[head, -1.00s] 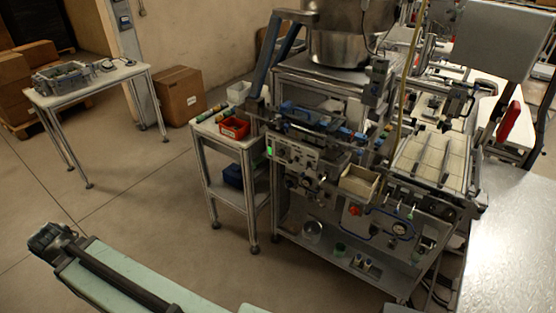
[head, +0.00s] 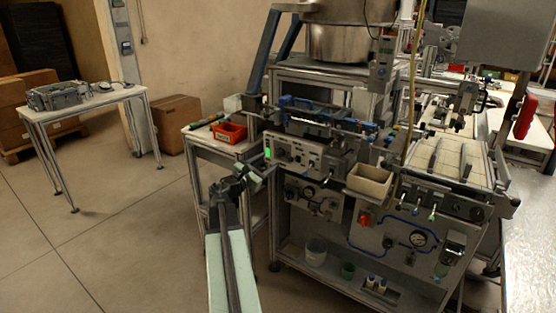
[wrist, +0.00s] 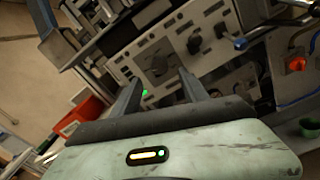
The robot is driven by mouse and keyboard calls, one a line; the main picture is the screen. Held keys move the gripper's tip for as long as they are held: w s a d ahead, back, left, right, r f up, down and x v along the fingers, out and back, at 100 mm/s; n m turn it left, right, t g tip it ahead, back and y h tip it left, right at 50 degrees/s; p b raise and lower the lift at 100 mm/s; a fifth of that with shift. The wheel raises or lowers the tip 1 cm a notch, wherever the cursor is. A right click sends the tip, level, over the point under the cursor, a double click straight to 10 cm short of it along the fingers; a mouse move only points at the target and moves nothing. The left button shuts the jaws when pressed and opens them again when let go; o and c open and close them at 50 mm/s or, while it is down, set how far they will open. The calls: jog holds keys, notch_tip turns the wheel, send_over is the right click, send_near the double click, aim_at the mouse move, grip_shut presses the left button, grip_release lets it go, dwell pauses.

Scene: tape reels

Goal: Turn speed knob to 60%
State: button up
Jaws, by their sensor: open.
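The control panel (head: 305,156) is a pale box on the front of the machine, with several dark knobs and a small green light (head: 267,152). In the head view, my gripper (head: 262,176) is just below and left of the panel.
A side table with a red bin (head: 230,132) stands left of the machine. A beige tray (head: 369,182) sticks out right of the panel. A red-orange switch (head: 365,219) and a gauge (head: 418,238) sit lower.

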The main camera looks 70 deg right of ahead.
aim_at(279, 154)
jog(key=x, duration=0.7)
jog(key=shift+c, duration=0.3)
